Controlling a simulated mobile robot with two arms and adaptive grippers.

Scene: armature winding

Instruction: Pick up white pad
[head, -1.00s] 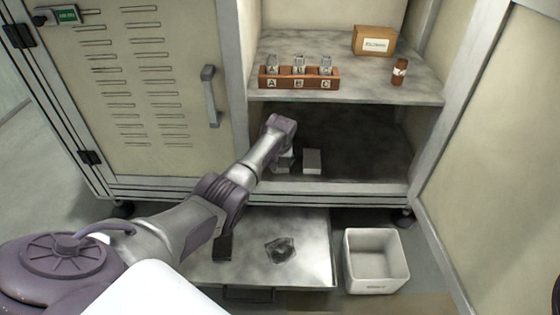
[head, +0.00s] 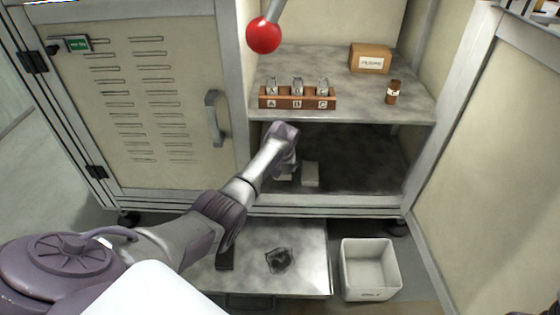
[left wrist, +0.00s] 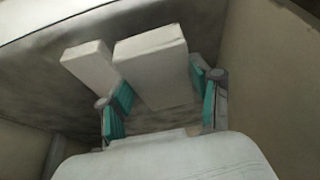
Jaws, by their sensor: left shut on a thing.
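My left gripper (left wrist: 161,84) is inside the lower compartment of the cabinet. In the left wrist view its two teal-padded fingers lie on either side of a white pad (left wrist: 152,62), a plain pale block, and it is shut on it. A second white pad (left wrist: 91,66) lies beside it, just outside the left finger. In the head view one white pad (head: 310,174) shows clearly to the right of the left gripper (head: 286,166); the held pad is partly hidden by my gripper. I cannot see my right gripper.
The shelf (head: 350,108) above holds a rack (head: 297,102) marked A, B, C, a cardboard box (head: 370,58) and a brown bottle (head: 393,93). A red ball (head: 264,36) on a rod shows at the top. A white bin (head: 370,270) stands below; the compartment's right side is free.

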